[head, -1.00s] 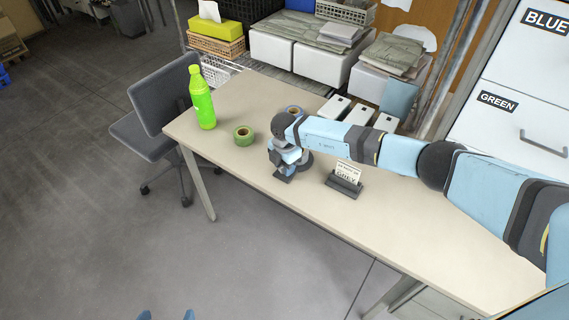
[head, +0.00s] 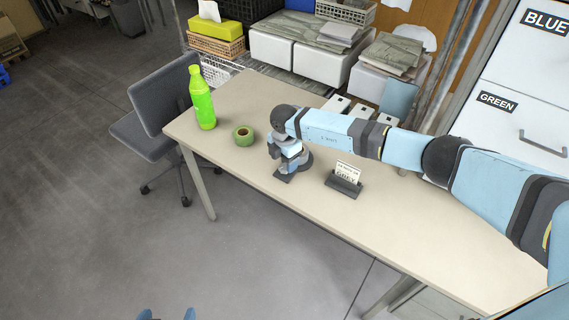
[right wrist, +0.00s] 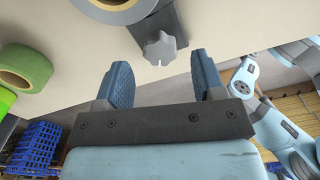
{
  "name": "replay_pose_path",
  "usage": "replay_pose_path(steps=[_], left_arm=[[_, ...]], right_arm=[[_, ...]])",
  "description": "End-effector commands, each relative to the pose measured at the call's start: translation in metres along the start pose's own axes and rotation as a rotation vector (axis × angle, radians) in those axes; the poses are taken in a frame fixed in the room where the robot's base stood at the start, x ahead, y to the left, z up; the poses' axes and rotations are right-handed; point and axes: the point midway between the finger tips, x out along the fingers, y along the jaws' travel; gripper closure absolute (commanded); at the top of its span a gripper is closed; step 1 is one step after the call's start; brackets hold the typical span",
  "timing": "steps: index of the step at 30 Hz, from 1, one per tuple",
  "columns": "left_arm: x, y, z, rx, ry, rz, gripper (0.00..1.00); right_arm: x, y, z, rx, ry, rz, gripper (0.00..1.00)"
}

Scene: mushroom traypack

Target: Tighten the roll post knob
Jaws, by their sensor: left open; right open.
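The grey lobed knob (right wrist: 160,49) sits on a dark block (right wrist: 160,22) in the right wrist view. My right gripper (right wrist: 161,62) is open, its two blue ribbed fingers on either side of the knob's line and apart from it. The knob lies just ahead of the fingertips. In the head view my right gripper (head: 286,167) points down at the table's middle, where it hides the knob. A grey tape roll (right wrist: 117,10) lies beside the block. My left gripper (head: 166,315) shows only its fingertips at the bottom edge, spread apart and empty.
A green tape roll (head: 244,136) and a green bottle (head: 203,100) stand left on the table (head: 420,232). A small card holder (head: 344,183) stands right of my right gripper. White boxes (head: 358,128) lie behind my arm. The table's front right is clear.

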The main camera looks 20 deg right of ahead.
Motion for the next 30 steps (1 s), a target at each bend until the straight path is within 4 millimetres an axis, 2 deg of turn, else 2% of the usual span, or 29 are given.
replay_pose_path(steps=[3,9,15,21,30], left_arm=[[-0.001,-0.001,0.000,0.003,-0.001,-0.001,0.00],[0.000,-0.002,0.003,0.008,-0.006,-0.001,0.00],[0.000,-0.002,0.003,0.009,-0.006,-0.001,0.00],[-0.001,-0.002,0.002,0.009,-0.003,-0.001,0.00],[-0.001,-0.001,-0.002,0.006,0.003,0.000,0.00]], right_arm=[[-0.031,0.001,0.001,-0.001,-0.001,0.005,0.37],[-0.075,0.001,0.001,-0.001,-0.001,0.004,0.37],[-0.103,0.001,0.002,0.000,-0.002,0.003,0.37],[-0.112,0.000,0.001,0.001,-0.001,0.001,0.37],[-0.112,0.000,0.001,0.001,-0.001,0.001,0.37]])
